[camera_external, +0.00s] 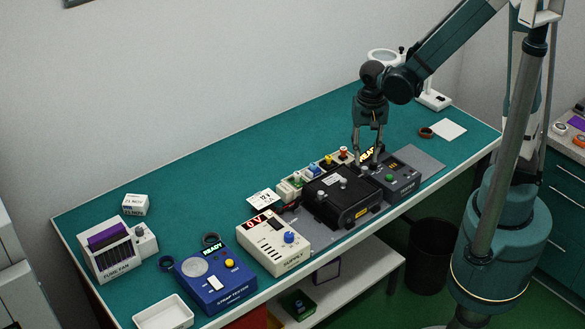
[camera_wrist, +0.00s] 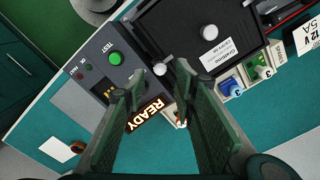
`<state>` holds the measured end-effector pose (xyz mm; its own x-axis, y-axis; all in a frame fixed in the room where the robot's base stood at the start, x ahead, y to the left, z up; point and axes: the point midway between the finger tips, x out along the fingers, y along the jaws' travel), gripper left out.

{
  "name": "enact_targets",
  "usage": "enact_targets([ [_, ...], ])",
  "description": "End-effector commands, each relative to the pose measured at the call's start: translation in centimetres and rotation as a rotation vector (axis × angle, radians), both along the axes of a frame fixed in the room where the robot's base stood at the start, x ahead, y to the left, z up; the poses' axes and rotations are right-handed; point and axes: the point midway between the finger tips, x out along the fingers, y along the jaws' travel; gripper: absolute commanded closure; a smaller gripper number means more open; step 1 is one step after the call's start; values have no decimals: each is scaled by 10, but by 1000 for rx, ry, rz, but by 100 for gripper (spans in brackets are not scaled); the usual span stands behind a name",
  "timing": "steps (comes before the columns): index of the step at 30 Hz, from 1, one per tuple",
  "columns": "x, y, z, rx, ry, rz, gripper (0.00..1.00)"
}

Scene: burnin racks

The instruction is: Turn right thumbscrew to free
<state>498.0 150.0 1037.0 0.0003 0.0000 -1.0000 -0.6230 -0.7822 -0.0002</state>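A black box (camera_external: 340,200) with a white label sits on the grey mat near the front edge. It also fills the top of the wrist view (camera_wrist: 185,35). A small silver knob (camera_wrist: 160,69), which looks like the right thumbscrew, is at its edge beside the grey tester. A second silver knob (camera_wrist: 208,32) stands further along the box. My gripper (camera_external: 367,165) points down at the right end of the box. In the wrist view its two fingers (camera_wrist: 162,76) are apart, with the right thumbscrew between their tips. Contact with it cannot be told.
A grey tester (camera_external: 398,182) with a green button stands close beside the box, with a lit READY sign (camera_wrist: 146,113) behind. Small coloured-knob blocks (camera_external: 312,172) line the box's far side.

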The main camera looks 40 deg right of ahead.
Motion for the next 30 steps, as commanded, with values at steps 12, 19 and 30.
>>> enact_targets([
  [12, 0, 0, -34, 0, 0, 0, 72],
  [19, 0, 0, -44, 0, 0, 0, 72],
  [30, 0, 0, -46, 0, 0, 0, 72],
])
